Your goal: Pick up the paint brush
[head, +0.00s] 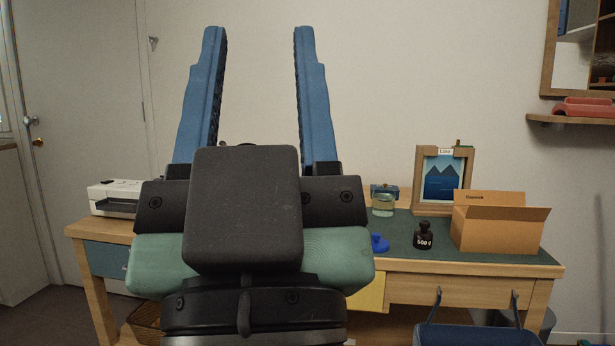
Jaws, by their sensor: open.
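My gripper (259,35) fills the left and middle of the head view. Its two blue fingers point up and stand wide apart, with only the wall showing between them. I cannot make out a paint brush in this view. My gripper and wrist hide a large part of the desk (480,260), where a brush could be out of sight.
The desk bears a white printer (115,197), a glass jar (383,205), a blue object (379,243), a black weight (423,236), a framed picture (443,180) and an open cardboard box (499,226). A shelf (570,119) is at upper right.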

